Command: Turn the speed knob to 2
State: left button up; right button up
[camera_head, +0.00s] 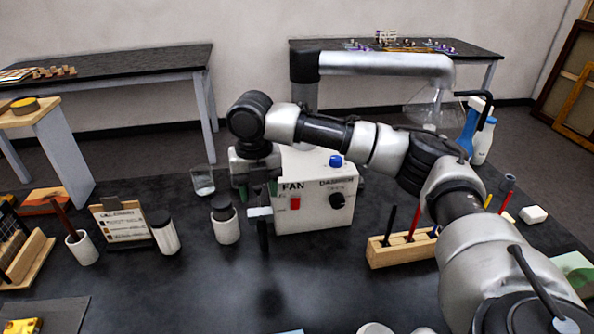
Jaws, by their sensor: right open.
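A white control box (313,215) stands on the black bench, with "FAN" on its front and what looks like "DAMPER" to the right. A round black knob (337,201) is on the right of its front, below small lettering I cannot read; its setting is too small to tell. A red switch (295,203) is on the left, and a blue knob (336,161) is on top. My right gripper (258,190) points down at the box's left edge, open, left of the black knob and apart from it. My left gripper is not in view.
A dark upright piece with a pale crossbar (260,212) shows below my gripper. A glass (203,181) and a dark-lidded jar (225,222) stand to the left. A wooden rack (385,253) with pens is right of the box.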

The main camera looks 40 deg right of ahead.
aim_at(335, 161)
jog(key=k+z, duration=0.25)
jog(key=i+z, duration=0.1)
jog(key=z, duration=0.75)
jog(key=i+j+z, duration=0.1)
jog(key=z, duration=0.2)
